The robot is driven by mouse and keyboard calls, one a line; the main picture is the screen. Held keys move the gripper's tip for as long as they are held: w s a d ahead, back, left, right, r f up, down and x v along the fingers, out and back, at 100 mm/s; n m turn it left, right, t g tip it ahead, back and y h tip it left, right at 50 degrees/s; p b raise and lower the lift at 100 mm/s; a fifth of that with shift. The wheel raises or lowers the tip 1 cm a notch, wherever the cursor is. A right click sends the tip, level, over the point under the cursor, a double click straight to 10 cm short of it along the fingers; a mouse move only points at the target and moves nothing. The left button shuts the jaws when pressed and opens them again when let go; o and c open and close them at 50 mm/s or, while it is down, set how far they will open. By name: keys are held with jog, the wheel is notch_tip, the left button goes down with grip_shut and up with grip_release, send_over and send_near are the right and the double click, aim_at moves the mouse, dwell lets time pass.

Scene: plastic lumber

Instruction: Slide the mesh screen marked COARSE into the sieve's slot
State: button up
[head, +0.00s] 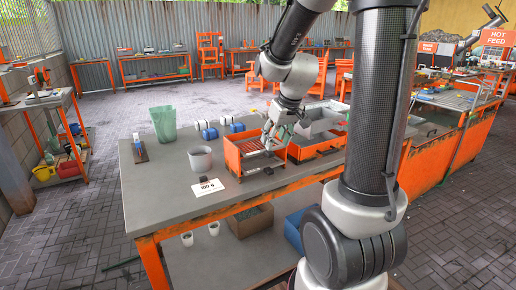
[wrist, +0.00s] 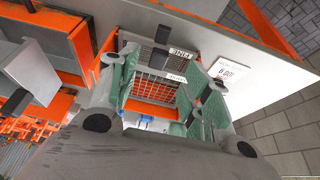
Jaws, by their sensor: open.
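My gripper (head: 270,142) is over the orange box (head: 233,160) on the grey workbench. In the wrist view my gripper (wrist: 158,96) is open, with its green-padded fingers either side of a wide-grid mesh screen (wrist: 152,88). I cannot tell whether they touch it. This screen bears a small white label (wrist: 174,78) too small to read. A finer, darker screen with a label reading FINE (wrist: 182,54) lies just beyond it. Another orange-walled unit (head: 318,143) stands to the right, with a grey tray (head: 320,121) by it. I cannot make out the sieve's slot.
Small blue-and-white items (head: 209,131) stand behind. The front left of the bench is clear.

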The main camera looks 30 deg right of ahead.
aim_at(270, 153)
jog(key=x, duration=0.6)
jog(key=shift+w, duration=0.15)
jog(key=shift+r, duration=0.1)
jog(key=shift+c, duration=0.2)
grip_shut()
